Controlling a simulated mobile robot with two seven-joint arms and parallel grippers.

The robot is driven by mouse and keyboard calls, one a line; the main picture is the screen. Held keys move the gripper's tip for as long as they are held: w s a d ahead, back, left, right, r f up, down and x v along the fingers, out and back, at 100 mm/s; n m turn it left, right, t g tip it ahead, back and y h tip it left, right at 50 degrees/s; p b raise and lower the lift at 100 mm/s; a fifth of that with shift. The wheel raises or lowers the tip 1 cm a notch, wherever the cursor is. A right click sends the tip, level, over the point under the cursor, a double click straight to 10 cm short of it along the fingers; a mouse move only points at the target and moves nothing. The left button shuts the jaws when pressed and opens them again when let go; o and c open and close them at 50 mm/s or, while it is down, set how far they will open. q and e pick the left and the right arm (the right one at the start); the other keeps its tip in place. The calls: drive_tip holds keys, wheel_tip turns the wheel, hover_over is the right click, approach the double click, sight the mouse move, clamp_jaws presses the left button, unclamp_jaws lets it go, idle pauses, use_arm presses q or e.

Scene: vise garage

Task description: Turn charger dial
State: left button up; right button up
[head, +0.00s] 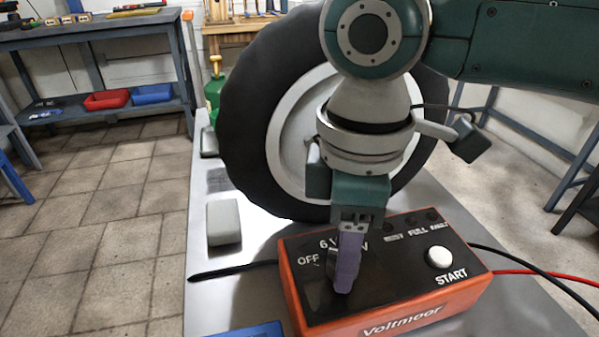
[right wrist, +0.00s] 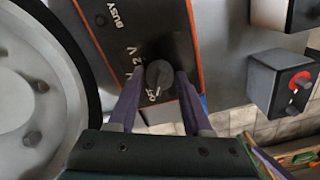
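The charger (head: 390,318) is an orange box with a black top, marked Voltmoor, on the metal bench. Its black dial (right wrist: 159,74) has a pale pointer mark and sits near the OFF label in the right wrist view. In the head view the dial is mostly hidden behind the fingers. My right gripper (right wrist: 162,78) reaches down over the dial, with one purple finger on each side of it. The fingers look open, with a narrow gap to the dial; contact is not clear. It also shows in the head view (head: 346,280). My left gripper is not in view.
A large wheel (head: 245,130) stands on the bench (head: 208,285) right behind the charger. The white START button (head: 439,257) is to the right of the dial. Black and red cables (head: 535,272) leave the charger's right side.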

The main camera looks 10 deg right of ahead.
clamp_jaws()
drive_tip(key=shift+r+m+p, duration=0.25)
drive_tip(key=shift+m+p, duration=0.15)
drive_tip(key=shift+p, duration=0.55)
drive_tip(key=m+p, duration=0.5)
drive_tip(key=p, duration=0.2)
drive_tip(key=shift+m, duration=0.4)
drive_tip(key=m+p, duration=0.2)
drive_tip(key=m, duration=0.1)
drive_tip(key=shift+f, duration=0.1)
drive_tip(key=shift+m+p, duration=0.6)
drive_tip(key=shift+m, duration=0.3)
drive_tip(key=shift+f+m, duration=0.1)
drive_tip(key=shift+m, duration=0.2)
